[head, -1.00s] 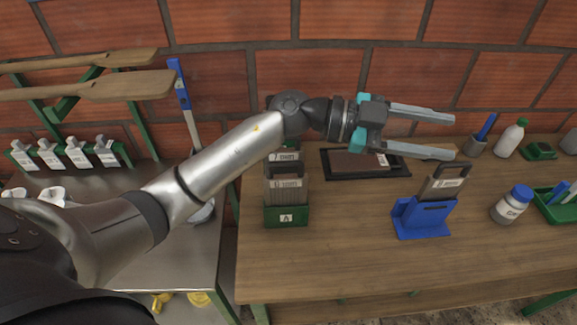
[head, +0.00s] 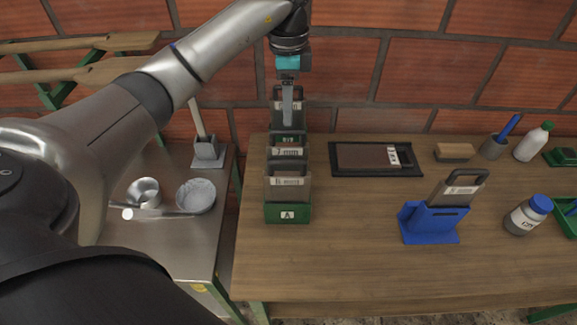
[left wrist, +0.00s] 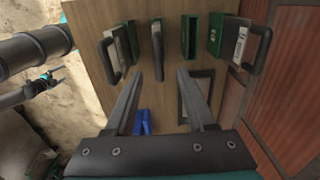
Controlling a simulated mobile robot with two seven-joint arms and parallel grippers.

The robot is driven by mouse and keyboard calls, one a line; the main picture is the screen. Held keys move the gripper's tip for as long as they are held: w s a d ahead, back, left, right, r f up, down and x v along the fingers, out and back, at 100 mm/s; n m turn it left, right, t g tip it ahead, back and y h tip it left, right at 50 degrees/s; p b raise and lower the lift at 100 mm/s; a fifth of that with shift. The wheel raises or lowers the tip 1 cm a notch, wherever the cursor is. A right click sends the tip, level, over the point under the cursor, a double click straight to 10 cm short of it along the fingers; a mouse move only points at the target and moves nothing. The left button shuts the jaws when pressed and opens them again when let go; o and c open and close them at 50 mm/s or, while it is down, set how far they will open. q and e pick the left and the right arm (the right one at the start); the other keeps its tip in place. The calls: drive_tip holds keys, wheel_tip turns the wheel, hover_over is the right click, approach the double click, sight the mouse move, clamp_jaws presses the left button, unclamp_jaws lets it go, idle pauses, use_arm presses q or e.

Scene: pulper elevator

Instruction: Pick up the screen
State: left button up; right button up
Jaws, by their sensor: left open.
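Several grey screens with dark loop handles and white labels are in view. A front screen (head: 287,186), a middle one (head: 289,151) and a back one (head: 276,106) stand in a row at green holders, the front holder (head: 287,212) marked A. My left gripper (head: 287,120) points down over this row, overlapping the back screen in the head view. It is open and empty. In the left wrist view, the middle handle (left wrist: 157,48) lies between the lines of the left gripper's spread fingers (left wrist: 157,76). Another screen (head: 459,188) stands tilted in a blue stand (head: 430,226). My right gripper is out of view.
A dark tray (head: 334,172) holding a flat labelled plate lies behind the blue stand. The brick wall (head: 400,80) is close behind. The wooden bench front (head: 350,270) is clear. A metal table with bowls (head: 196,195) stands left.

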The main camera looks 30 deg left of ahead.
sight(287, 144)
use_arm(q)
wheel_tip(287, 144, down, 13)
drive_tip(key=shift+s+r+p, duration=0.1)
drive_tip(key=shift+r+p, duration=0.05)
drive_tip(key=shift+p, duration=0.25)
drive_tip(key=shift+c, duration=0.2)
clamp_jaws()
drive_tip(key=shift+r, duration=0.1)
idle(1.1)
